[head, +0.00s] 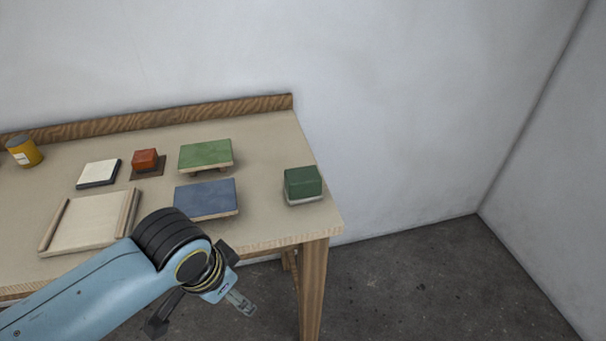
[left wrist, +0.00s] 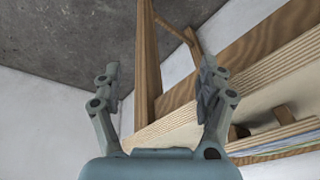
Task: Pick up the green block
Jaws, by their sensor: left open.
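The dark green block (head: 303,183) sits on a thin pale base near the right end of the table (head: 270,150) in the head view. My left gripper (head: 200,316) is low in front of the table's front edge, to the left of and below the block, and well apart from it. In the left wrist view my left gripper (left wrist: 160,68) has its two fingers spread with nothing between them. The block cannot be made out in the left wrist view. My right gripper is in neither view.
A flat green board (head: 205,154), a blue board (head: 206,198), a red block (head: 145,159), a white pad (head: 99,173), a wooden tray (head: 88,224) and an orange can (head: 24,151) stand left of the block. A table leg (head: 313,290) is near my gripper.

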